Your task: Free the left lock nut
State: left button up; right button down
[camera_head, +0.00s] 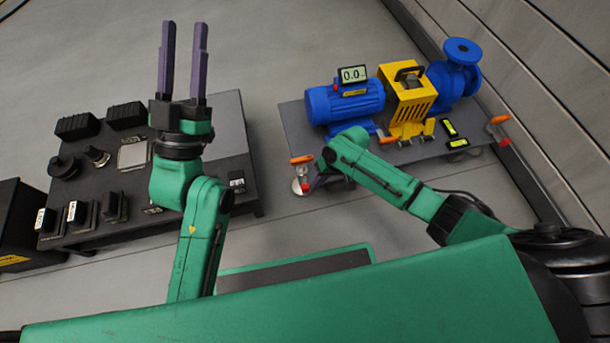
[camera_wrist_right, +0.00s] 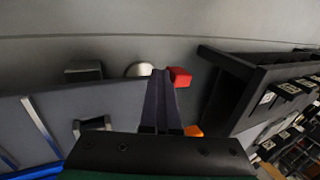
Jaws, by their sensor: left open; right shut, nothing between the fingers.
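The skid (camera_head: 285,118) carries a blue motor, a yellow guard and a blue pump. At its left end are an orange lever (camera_head: 302,159) and a small red part (camera_head: 304,188) beside a pale round foot; I cannot tell which piece is the lock nut. My right gripper (camera_wrist_right: 161,74) is shut and empty. In the right wrist view its fingertips are right beside the red part (camera_wrist_right: 181,76); contact is unclear. The orange lever (camera_wrist_right: 193,131) shows partly, right of the fingers. My left gripper (camera_head: 185,28) is open and empty, pointing up, away from the skid.
A dark bench (camera_head: 235,125) with several black fixtures stands at the left, below and behind my left arm. A similar orange lever (camera_head: 498,119) and red part (camera_head: 505,140) are at the skid's right end. A panelled wall (camera_head: 540,90) runs close along the right. Floor shows between bench and skid.

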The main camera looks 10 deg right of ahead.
aim_at(303, 187)
jog(key=shift+s+a, duration=0.1)
jog(key=shift+a, duration=0.3)
jog(key=shift+s+a+p, duration=0.1)
jog(key=shift+a+p, duration=0.2)
jog(key=shift+a, duration=0.5)
jog(key=shift+a, duration=0.75)
jog(key=shift+w, duration=0.2)
